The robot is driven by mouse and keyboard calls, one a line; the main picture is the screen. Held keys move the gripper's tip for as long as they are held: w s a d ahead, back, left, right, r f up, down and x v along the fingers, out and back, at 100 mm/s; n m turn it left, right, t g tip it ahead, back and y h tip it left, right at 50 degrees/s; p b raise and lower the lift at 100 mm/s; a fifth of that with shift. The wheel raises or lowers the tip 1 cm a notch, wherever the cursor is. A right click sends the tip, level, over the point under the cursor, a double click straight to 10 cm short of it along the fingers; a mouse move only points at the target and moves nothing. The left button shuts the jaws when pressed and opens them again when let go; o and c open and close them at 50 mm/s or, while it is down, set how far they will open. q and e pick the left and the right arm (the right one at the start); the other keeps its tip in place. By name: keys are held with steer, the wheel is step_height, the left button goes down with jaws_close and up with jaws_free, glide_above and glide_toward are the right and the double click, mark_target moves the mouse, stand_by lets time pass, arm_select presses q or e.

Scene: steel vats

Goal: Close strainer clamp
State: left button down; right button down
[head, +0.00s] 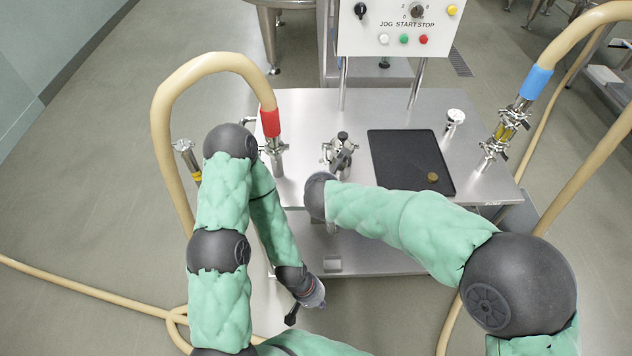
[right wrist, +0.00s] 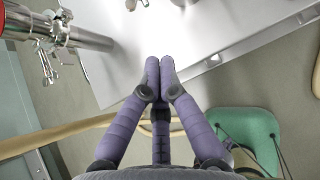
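A steel pipe joint with a clamp (head: 273,147) stands at the table's left, below the red collar (head: 270,122) of a beige hose. The clamp (right wrist: 62,32) also shows in the right wrist view, with a metal part hanging beside it; whether it is shut is unclear. Another clamped fitting (head: 495,147) is under the blue-collared hose on the right. I cannot tell which is the strainer. My left gripper (head: 292,314) hangs low in front of the table; its fingers are too small to judge. My right gripper (right wrist: 158,68) has its fingers together, empty, apart from the clamp; my arm hides it in the head view.
A control panel (head: 400,25) stands behind. Beige hoses flank the table on both sides.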

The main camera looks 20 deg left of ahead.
steer(key=p+v, duration=0.3)
steer(key=v, duration=0.6)
steer(key=shift+w+r, duration=0.2)
steer(key=shift+r, duration=0.1)
steer(key=shift+d, duration=0.1)
steer(key=w+d+f+n+g+h, duration=0.2)
steer(key=w+d+f+n+g, duration=0.15)
steer(key=d+f+n, duration=1.4)
steer(key=s+d+f+n+g+y, duration=0.1)
steer(key=s+d+f+n+g, duration=0.1)
steer(key=s+f+n, duration=0.4)
steer(key=s+d+f+n+g+y, duration=0.2)
steer(key=s+d+f+n, duration=0.3)
steer(key=s+f, duration=0.5)
steer(key=shift+s+f+n+g, duration=0.35)
steer(key=shift+s+n, duration=0.3)
steer(key=shift+s, duration=0.45)
